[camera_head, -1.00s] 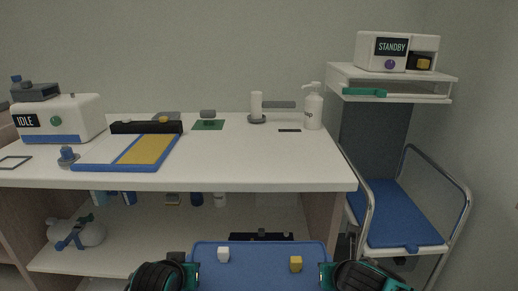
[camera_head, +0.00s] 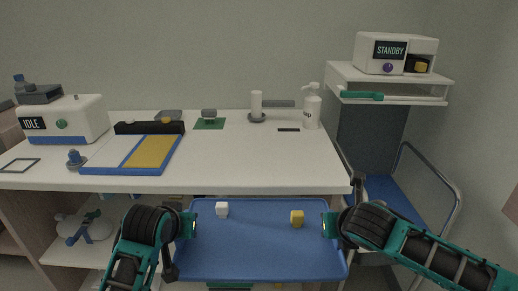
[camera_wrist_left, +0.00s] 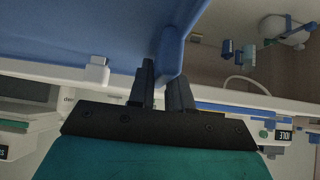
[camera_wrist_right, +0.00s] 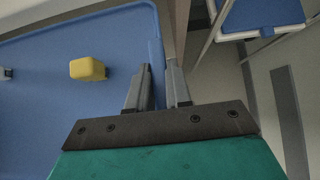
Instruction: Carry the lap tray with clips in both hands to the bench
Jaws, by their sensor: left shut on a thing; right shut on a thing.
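The blue lap tray (camera_head: 260,250) is held out in front of the white bench (camera_head: 240,172), its far edge just below the bench's front edge in the head view. A white clip (camera_head: 222,210) and a yellow clip (camera_head: 297,218) sit on it toward the far side. My left gripper (camera_head: 190,225) is shut on the tray's left rim, which also shows between the fingers in the left wrist view (camera_wrist_left: 170,55). My right gripper (camera_head: 331,225) is shut on the right rim; the right wrist view shows the fingers on that rim (camera_wrist_right: 156,60) near the yellow clip (camera_wrist_right: 88,69).
On the bench stand a blue-and-yellow board (camera_head: 135,155), a white IDLE device (camera_head: 65,122), a green mat (camera_head: 209,123) and a soap bottle (camera_head: 312,108). The bench's front middle and right are clear. A blue-seated chair (camera_head: 385,200) stands at right.

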